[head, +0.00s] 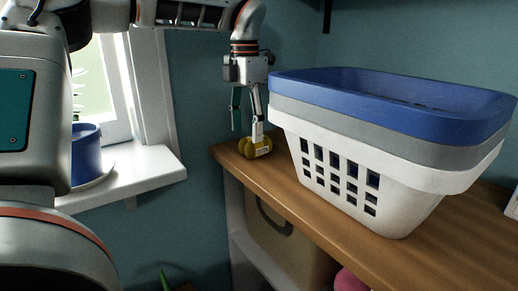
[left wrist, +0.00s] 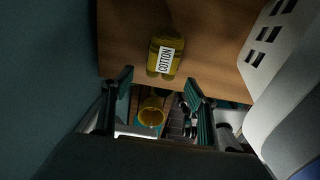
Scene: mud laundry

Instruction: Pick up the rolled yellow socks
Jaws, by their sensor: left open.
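The rolled yellow socks (head: 248,148) sit on the wooden counter at its far left end, beside the basket stack. In the left wrist view the socks (left wrist: 155,60) carry a white band reading "COTTON" and lie near the counter's edge, just beyond the fingertips. My left gripper (head: 247,124) points down above the socks, with one finger overlapping them in the head view; I cannot tell whether it touches. In the left wrist view the left gripper (left wrist: 159,80) has its fingers spread apart with nothing held between them. My right gripper is not in view.
Stacked laundry baskets (head: 345,155), white, grey and blue, stand close right of the socks. The wooden counter (head: 300,205) ends at the left near the wall. A windowsill (head: 140,170) with a blue pot (head: 86,150) is left. A yellow container (left wrist: 152,112) shows below the edge.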

